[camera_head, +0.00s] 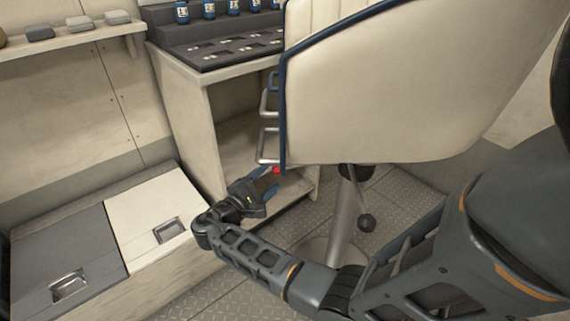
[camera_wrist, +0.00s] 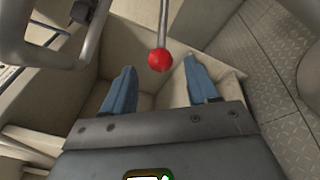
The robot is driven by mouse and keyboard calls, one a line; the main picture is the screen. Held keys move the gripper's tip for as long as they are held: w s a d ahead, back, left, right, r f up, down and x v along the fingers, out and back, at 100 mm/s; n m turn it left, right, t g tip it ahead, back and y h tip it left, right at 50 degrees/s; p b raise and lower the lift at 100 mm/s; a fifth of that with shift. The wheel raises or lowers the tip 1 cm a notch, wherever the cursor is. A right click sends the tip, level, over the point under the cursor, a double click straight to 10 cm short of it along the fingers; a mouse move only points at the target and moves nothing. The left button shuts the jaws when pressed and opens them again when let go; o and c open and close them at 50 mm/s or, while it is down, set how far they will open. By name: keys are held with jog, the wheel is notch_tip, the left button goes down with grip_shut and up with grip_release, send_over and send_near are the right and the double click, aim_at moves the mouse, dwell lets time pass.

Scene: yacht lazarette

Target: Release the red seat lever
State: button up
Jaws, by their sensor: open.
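The red seat lever shows as a red ball knob (camera_wrist: 160,60) on a thin metal rod in the wrist view. The rod runs up out of the top of that view. In the head view the knob (camera_head: 277,171) is a small red spot just below the lower left edge of the cream seat (camera_head: 400,90). My gripper (camera_wrist: 158,80) is open, with its two blue fingers apart. The knob appears between and slightly beyond the fingertips, and I see no contact. In the head view my gripper (camera_head: 272,183) is beneath the seat edge, at the knob.
A metal seat pedestal (camera_head: 345,220) with a dark ball-ended lever (camera_head: 366,222) stands right of my gripper. Metal loop handles (camera_head: 267,145) hang left of the seat. An open cabinet (camera_head: 185,120) is behind; lockers with recessed latches (camera_head: 168,231) are at left.

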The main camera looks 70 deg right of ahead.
jog(key=x, duration=0.7)
jog(key=shift+b, duration=0.3)
grip_shut()
dwell(0.4)
